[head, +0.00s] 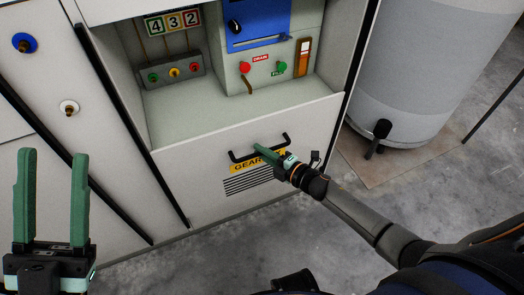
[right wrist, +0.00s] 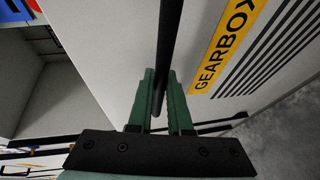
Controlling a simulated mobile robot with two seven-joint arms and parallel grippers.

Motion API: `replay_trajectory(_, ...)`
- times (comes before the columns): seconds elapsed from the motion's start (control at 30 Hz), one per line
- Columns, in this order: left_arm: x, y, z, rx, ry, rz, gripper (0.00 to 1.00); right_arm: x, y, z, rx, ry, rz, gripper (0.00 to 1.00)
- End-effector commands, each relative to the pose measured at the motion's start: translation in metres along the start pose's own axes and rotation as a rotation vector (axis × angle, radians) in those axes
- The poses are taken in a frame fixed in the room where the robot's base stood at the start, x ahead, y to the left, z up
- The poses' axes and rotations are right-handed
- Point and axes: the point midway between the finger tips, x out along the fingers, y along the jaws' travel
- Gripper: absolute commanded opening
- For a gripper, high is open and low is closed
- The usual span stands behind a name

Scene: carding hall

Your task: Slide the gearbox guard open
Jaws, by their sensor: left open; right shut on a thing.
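The gearbox guard (head: 185,175) is a pale panel on the cabinet front, with a yellow label (head: 241,166) reading GEARBOX, partly covered by my right gripper in the head view. A black bar handle (head: 241,158) is fixed to it above the label. My right gripper (head: 262,152) is shut on this handle; in the right wrist view the black bar (right wrist: 169,45) runs between the green fingers (right wrist: 161,78). My left gripper (head: 52,160) is open and empty, at the lower left of the head view, apart from the guard.
Above the guard is an open recess with number tiles (head: 172,22), coloured buttons (head: 173,72) and a blue panel (head: 258,18). A large grey drum (head: 420,70) stands right of the cabinet. Bare concrete floor (head: 220,255) lies in front.

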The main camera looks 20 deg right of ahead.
Motion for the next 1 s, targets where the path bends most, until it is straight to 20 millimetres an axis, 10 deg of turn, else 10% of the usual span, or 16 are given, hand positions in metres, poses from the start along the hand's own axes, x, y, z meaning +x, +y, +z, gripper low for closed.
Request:
replay_trajectory(0.4,-0.03,0.019,0.032,-0.023,-0.021,0.018,0.5,0.008,-0.053,0.004,0.002,-0.002,-0.009,0.0)
replay_trajectory(0.93,-0.033,0.022,0.036,-0.018,-0.027,0.023,0.5,0.009,-0.057,0.004,0.001,-0.001,-0.007,0.0)
replay_trajectory(1.0,-0.033,0.022,0.036,-0.019,-0.026,0.02,0.5,0.009,-0.057,0.004,0.001,-0.001,-0.007,0.23)
